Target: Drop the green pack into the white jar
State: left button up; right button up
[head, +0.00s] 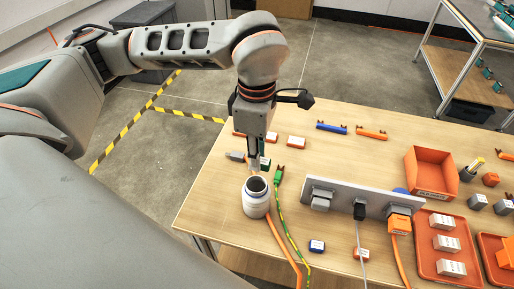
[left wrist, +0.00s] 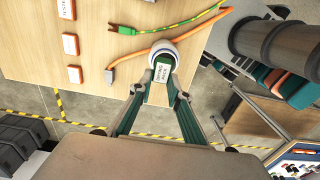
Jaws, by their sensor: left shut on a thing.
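The white jar (head: 256,204) stands upright and open near the table's left front edge, its dark mouth facing up. My left gripper (head: 255,166) points down just above and behind the jar's mouth in the head view. It is shut on the green pack (head: 265,163), which has a white label. In the left wrist view the pack (left wrist: 162,72) sits between the fingertips (left wrist: 163,76), in front of the jar, whose white rim (left wrist: 167,45) shows behind it. The fingers partly hide the pack. My right gripper is not in view.
A green connector (head: 278,175) with a striped cable and an orange cable (head: 284,250) run close beside the jar. A grey panel with plugs (head: 340,197) stands to the right. Orange bins (head: 431,172) and trays with boxes lie farther right. Small white-topped boxes (head: 296,142) lie behind.

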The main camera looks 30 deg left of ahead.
pick_arm(q)
jog(key=shift+f, duration=0.65)
jog(key=o, duration=0.9)
notch_tip(320, 180, up, 12)
jog(key=shift+r, duration=0.1)
